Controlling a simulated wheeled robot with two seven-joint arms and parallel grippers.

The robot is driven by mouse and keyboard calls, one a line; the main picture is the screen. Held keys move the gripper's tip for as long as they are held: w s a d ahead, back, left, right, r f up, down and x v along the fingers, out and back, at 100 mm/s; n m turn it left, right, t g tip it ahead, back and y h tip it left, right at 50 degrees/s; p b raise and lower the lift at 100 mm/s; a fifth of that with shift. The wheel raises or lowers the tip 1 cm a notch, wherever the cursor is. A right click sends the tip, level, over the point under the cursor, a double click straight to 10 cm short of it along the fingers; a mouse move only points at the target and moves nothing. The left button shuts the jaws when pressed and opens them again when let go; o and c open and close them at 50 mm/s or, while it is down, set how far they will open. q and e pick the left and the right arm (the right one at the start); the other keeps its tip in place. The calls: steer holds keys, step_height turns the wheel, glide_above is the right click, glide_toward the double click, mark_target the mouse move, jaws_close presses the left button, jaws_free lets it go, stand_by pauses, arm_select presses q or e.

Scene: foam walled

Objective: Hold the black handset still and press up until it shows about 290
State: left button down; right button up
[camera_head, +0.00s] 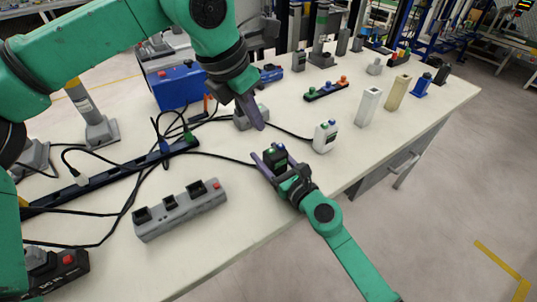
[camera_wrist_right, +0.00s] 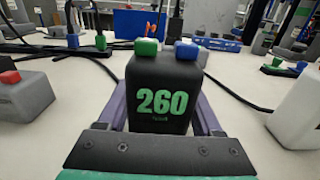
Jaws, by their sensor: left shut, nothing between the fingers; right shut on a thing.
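The black handset (camera_wrist_right: 160,90) stands upright on the table in the right wrist view. Its display reads 260 in green digits. A green button (camera_wrist_right: 146,46) and a blue button (camera_wrist_right: 187,50) sit on its top. In the head view the handset (camera_head: 275,157) is between the fingers of my right gripper (camera_head: 270,163), which is shut on its sides. My left gripper (camera_head: 252,112) is shut and empty, above and behind the handset, with its purple fingertips pointing down, apart from the buttons.
A white handset (camera_head: 325,137) with coloured buttons stands to the right. A grey box with black sockets (camera_head: 180,210) lies front left. A black power strip (camera_head: 110,175) and loose black cables cover the left. The table's front edge is near my right arm.

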mark_target(271, 151)
arm_select(q)
steer(key=shift+d, duration=0.1)
steer(key=shift+w+d+r+n+h, duration=0.35)
steer(key=shift+n+h, duration=0.3)
steer(key=shift+h, duration=0.35)
steer(key=shift+w+d+r+n+h, duration=0.2)
steer(key=shift+w+n+h, duration=0.3)
steer(key=shift+h, duration=0.5)
steer(key=shift+w+d+r+n+h, duration=0.3)
steer(key=shift+n+h, duration=0.45)
steer(key=shift+h, duration=0.25)
steer(key=shift+f, duration=4.4)
steer(key=shift+f, duration=0.1)
steer(key=shift+f, duration=0.3)
